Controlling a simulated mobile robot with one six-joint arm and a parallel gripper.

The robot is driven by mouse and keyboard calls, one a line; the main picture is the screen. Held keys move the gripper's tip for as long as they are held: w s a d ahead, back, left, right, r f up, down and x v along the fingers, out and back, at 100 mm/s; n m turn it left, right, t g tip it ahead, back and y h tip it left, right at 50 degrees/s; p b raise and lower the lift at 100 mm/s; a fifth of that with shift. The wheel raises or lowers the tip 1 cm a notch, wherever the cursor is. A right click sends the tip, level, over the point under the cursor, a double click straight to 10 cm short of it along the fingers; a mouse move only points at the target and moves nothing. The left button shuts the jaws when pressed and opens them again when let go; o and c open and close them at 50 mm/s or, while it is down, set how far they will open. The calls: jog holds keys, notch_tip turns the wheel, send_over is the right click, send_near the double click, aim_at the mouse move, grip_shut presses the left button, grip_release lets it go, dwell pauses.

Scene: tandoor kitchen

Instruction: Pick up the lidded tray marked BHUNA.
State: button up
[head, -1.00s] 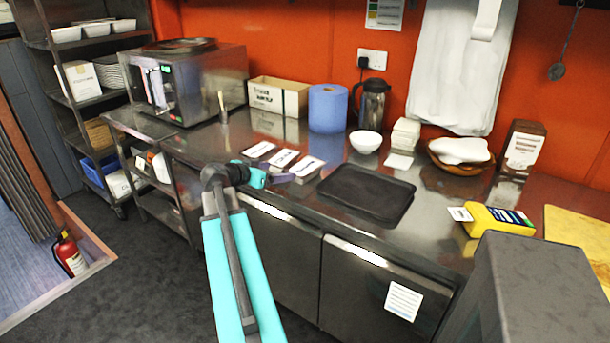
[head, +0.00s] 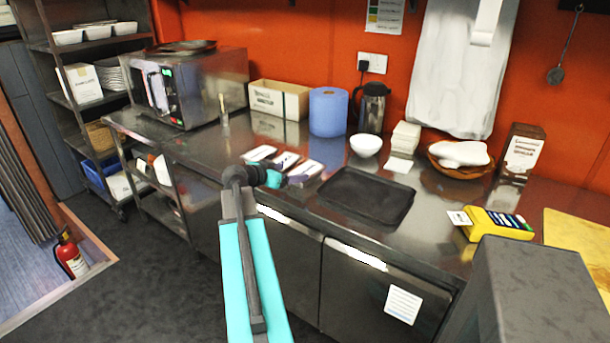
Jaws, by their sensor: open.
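Three small lidded trays with white lids stand in a row on the steel counter: a left tray (head: 260,153), a middle tray (head: 284,160) and a right tray (head: 307,168). Their lid markings are too small to read, so I cannot tell which says BHUNA. My gripper (head: 291,181) is open, at the near side of the middle and right trays. My arm and wrist hide part of the counter in front of the trays. I cannot tell whether the fingers touch a tray.
A black tray (head: 366,196) lies just right of the lidded trays. Behind stand a blue paper roll (head: 328,111), a cardboard box (head: 279,100), a flask (head: 372,108) and a white bowl (head: 366,145). A yellow card reader (head: 497,224) lies farther right.

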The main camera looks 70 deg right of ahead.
aim_at(305, 170)
jog(key=shift+x, duration=1.25)
jog(key=shift+s+d+f+p, duration=0.1)
jog(key=shift+s+d+p, duration=0.15)
jog(key=shift+d+p, duration=0.3)
jog(key=shift+p+x, duration=0.7)
jog(key=shift+x, duration=1.35)
jog(key=shift+a, duration=0.1)
